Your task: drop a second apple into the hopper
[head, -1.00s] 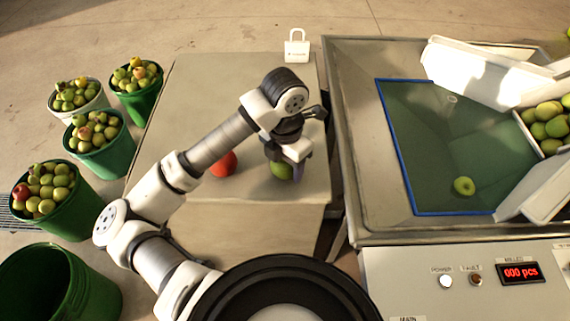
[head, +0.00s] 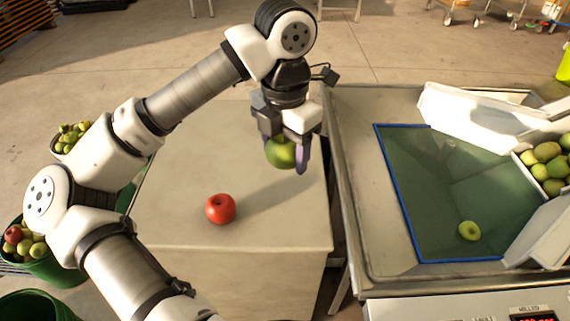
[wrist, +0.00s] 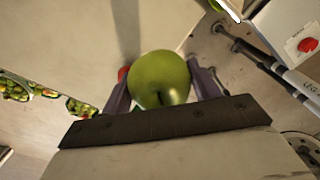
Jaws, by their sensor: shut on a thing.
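My gripper (head: 285,158) is shut on a green apple (head: 280,152) and holds it above the right part of the pale table. In the wrist view the green apple (wrist: 160,80) sits between the two purple-grey fingers of my gripper (wrist: 161,88). The hopper (head: 440,190), a green basin with a blue rim, lies to the right of the table. One green apple (head: 469,230) rests inside it near the lower right. A red apple (head: 220,208) stands on the table, left of and below my gripper in the head view.
The pale table (head: 175,175) is otherwise clear where seen. White chute panels (head: 470,115) rise at the hopper's far side. A box of apples (head: 550,160) is at the right edge. Apple-filled buckets (head: 45,255) stand on the left. A control panel lies below the hopper.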

